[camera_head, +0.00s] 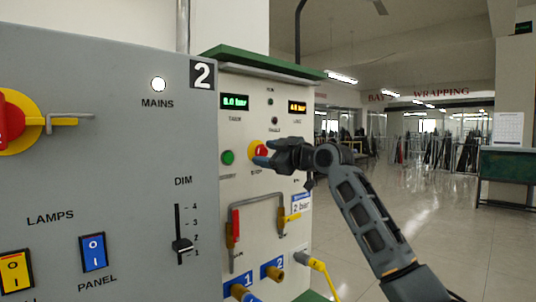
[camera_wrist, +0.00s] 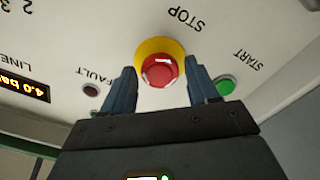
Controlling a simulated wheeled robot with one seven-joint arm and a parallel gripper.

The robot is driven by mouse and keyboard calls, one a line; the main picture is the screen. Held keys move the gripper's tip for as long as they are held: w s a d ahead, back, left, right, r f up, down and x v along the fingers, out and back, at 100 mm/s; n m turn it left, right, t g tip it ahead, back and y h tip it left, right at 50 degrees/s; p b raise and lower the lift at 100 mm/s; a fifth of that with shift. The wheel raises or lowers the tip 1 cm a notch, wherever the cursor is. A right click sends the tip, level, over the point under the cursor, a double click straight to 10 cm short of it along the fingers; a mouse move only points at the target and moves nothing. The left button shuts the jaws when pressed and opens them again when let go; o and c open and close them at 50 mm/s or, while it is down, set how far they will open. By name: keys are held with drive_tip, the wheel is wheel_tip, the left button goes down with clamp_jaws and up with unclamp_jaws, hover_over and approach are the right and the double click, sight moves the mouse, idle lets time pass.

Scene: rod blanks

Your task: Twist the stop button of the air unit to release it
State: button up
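The air unit (camera_head: 258,190) is a pale panel with a green top. Its red stop button (camera_wrist: 160,71) sits on a yellow collar, under the word STOP in the wrist view. In the head view the stop button (camera_head: 261,150) is partly covered by my gripper (camera_head: 262,158). In the wrist view my gripper (camera_wrist: 162,75) is open, with one blue-grey finger on each side of the button. Gaps show between the fingers and the red cap. I cannot tell how deep the fingertips reach along it.
A green start button (camera_head: 228,157) is close by; it also shows beside one finger in the wrist view (camera_wrist: 225,86). A red-handled lever (camera_head: 236,224) and yellow valve handle (camera_head: 291,218) stick out below. A grey cabinet (camera_head: 120,150) stands left. Open floor (camera_head: 430,230) lies right.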

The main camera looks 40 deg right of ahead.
drive_tip(key=c, duration=0.8)
drive_tip(key=m+p, duration=0.1)
drive_tip(key=m, duration=0.3)
drive_tip(key=shift+a+r+m, duration=0.1)
drive_tip(key=shift+a+m, duration=0.05)
drive_tip(key=shift+m, duration=0.15)
drive_tip(key=shift+m+p, duration=0.6)
drive_tip(key=shift+m, duration=0.9)
drive_tip(key=o, duration=1.1)
drive_tip(key=shift+c, duration=0.2)
